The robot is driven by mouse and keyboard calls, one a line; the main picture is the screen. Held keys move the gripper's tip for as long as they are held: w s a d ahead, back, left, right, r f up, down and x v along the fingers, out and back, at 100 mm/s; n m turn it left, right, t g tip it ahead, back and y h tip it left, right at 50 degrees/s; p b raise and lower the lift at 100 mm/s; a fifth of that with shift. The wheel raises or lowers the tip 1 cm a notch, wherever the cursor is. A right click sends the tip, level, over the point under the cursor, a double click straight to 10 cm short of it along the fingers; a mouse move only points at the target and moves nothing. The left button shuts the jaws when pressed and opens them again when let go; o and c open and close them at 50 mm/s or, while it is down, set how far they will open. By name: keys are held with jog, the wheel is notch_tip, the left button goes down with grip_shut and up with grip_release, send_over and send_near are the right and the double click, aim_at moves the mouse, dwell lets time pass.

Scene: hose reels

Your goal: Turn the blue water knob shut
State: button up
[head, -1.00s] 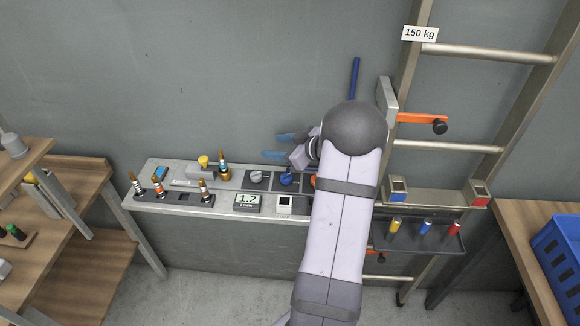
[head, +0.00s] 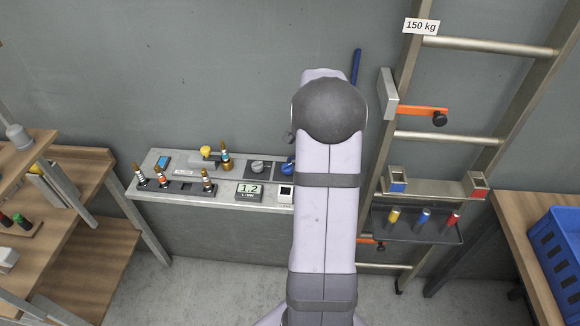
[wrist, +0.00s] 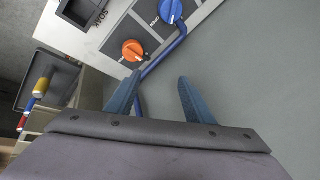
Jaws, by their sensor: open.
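The blue water knob (head: 288,166) sits on the grey bench panel, partly hidden behind my arm in the head view. In the wrist view the blue knob (wrist: 171,11) is at the top, round with a white pointer line, on a dark square plate. My gripper (wrist: 155,88) shows two blue fingers, apart and empty, below the knob in the picture and not touching it. In the head view my arm hides the gripper.
An orange knob (wrist: 133,50) sits beside the blue knob. A blue hose (wrist: 165,55) runs close past both knobs near my fingers. A grey knob (head: 257,167), a flow display (head: 249,190) and several nozzles stand left along the bench. A ladder (head: 408,110) stands to the right.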

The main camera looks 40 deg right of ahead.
aim_at(287, 168)
jog(key=m, duration=0.1)
jog(key=a+f+m+y, duration=0.1)
jog(key=m, duration=0.1)
jog(key=m+y, duration=0.1)
jog(key=m, duration=0.1)
jog(key=shift+s+a+f+b, duration=0.3)
jog(key=shift+s+a+b, duration=0.05)
jog(key=shift+s+b, duration=0.05)
jog(key=shift+w+a+f+m+t+y+p, duration=0.1)
jog(key=shift+w+a+f+m+y+p, duration=0.1)
jog(key=shift+w+a+f+m+y, duration=0.6)
jog(key=shift+w+a+f+m+t+y+p, duration=0.1)
jog(key=shift+w+a+f+m+y+p, duration=0.1)
jog(key=shift+w+a+f+m+y, duration=0.65)
jog(key=shift+w+a+f+m+t+y+p, duration=0.15)
jog(key=shift+w+a+f+m+y, duration=0.3)
jog(key=shift+a+f+m, duration=0.7)
jog(key=shift+d+r, duration=0.15)
jog(key=shift+d, duration=0.05)
